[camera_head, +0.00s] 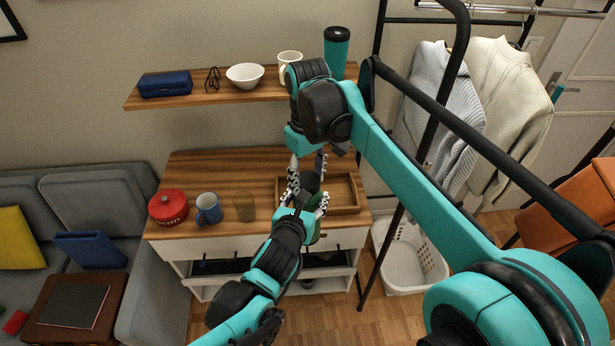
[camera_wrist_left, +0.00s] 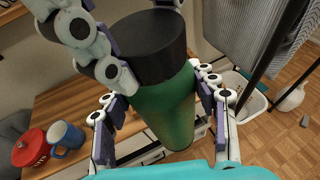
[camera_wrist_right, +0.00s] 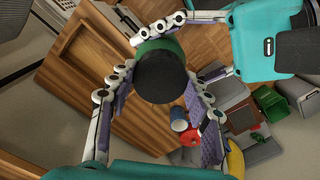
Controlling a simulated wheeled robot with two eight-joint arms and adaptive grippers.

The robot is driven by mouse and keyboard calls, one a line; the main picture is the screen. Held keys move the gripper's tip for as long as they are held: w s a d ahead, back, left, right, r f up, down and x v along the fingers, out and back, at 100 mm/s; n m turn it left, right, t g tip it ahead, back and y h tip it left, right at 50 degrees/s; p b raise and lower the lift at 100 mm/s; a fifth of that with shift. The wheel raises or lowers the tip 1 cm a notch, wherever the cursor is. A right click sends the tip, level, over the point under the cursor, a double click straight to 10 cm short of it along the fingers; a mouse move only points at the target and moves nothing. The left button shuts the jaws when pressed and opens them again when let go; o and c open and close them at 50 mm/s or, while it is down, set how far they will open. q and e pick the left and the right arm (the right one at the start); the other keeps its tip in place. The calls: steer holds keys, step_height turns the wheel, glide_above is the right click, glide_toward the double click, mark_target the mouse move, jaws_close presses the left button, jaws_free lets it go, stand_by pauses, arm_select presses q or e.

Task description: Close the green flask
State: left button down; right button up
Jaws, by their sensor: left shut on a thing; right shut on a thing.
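The green flask (camera_wrist_left: 168,112) is off the desk, held in the air with its black lid (camera_wrist_left: 146,46) at its upper end. In the left wrist view the lid meets the green body and no gap shows; whether it is fully tightened I cannot tell. My left gripper (camera_head: 305,208) is shut around the green body. My right gripper (camera_head: 307,168) comes from above and is shut on the black lid, with a finger on each side of it in the right wrist view (camera_wrist_right: 160,78). In the head view the grippers hide most of the flask.
Below is a wooden desk top with a red pot (camera_head: 168,207), a blue mug (camera_head: 208,208), a glass (camera_head: 244,206) and a wooden tray (camera_head: 345,208). A wall shelf (camera_head: 225,97) with a bowl, mug and teal tumbler is behind. A clothes rack stands at right.

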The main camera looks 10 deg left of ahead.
steer(key=m, duration=0.5)
steer(key=shift+m, duration=0.4)
steer(key=o, duration=1.4)
step_height(320, 180, up, 12)
steer(key=shift+w+f, duration=0.1)
steer(key=shift+d, duration=0.15)
